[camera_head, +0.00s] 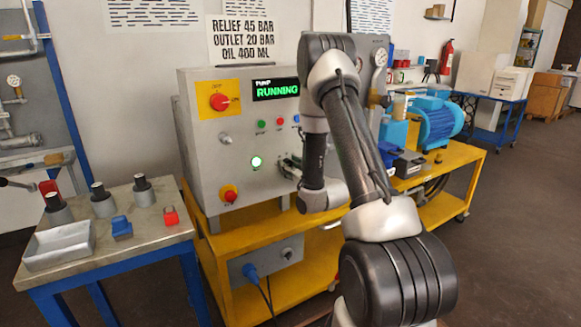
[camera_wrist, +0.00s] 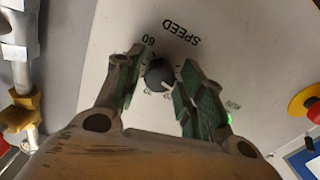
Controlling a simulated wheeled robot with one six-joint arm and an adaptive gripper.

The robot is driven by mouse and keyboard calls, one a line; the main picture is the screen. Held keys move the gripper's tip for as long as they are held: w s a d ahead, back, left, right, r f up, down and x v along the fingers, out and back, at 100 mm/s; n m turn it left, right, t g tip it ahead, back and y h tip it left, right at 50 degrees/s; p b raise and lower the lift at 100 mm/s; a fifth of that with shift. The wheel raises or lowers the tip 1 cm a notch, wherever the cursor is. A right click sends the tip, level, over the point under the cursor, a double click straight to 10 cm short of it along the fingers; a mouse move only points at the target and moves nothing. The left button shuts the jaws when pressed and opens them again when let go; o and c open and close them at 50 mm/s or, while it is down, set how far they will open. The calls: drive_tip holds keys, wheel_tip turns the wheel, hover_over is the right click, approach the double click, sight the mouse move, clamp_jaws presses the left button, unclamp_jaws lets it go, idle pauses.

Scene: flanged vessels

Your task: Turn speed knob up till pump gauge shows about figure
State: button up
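The dark round speed knob (camera_wrist: 159,75) sits on the pale panel under the upside-down word SPEED in the wrist view. My gripper (camera_wrist: 158,82) has its two green-padded fingers on either side of the knob, with a narrow gap showing; contact is not clear. In the head view my gripper (camera_head: 290,168) is at the front of the grey control cabinet (camera_head: 205,140), partly hidden by my arm, and the knob is hidden. The cabinet's display (camera_head: 276,90) reads PUMP RUNNING. A round gauge (camera_head: 381,57) shows behind my arm; its reading is too small to tell.
A red rotary switch (camera_head: 219,102) and a red stop button (camera_head: 229,195) are on the cabinet. A lit green lamp (camera_head: 256,162) is near my gripper. A blue motor (camera_head: 436,122) stands right on the yellow bench. A side table (camera_head: 150,240) with small parts is left.

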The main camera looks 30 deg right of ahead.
drive_tip(key=shift+o, duration=0.2)
drive_tip(key=s, duration=0.7)
drive_tip(key=shift+s, duration=0.25)
drive_tip(key=shift+d, duration=0.15)
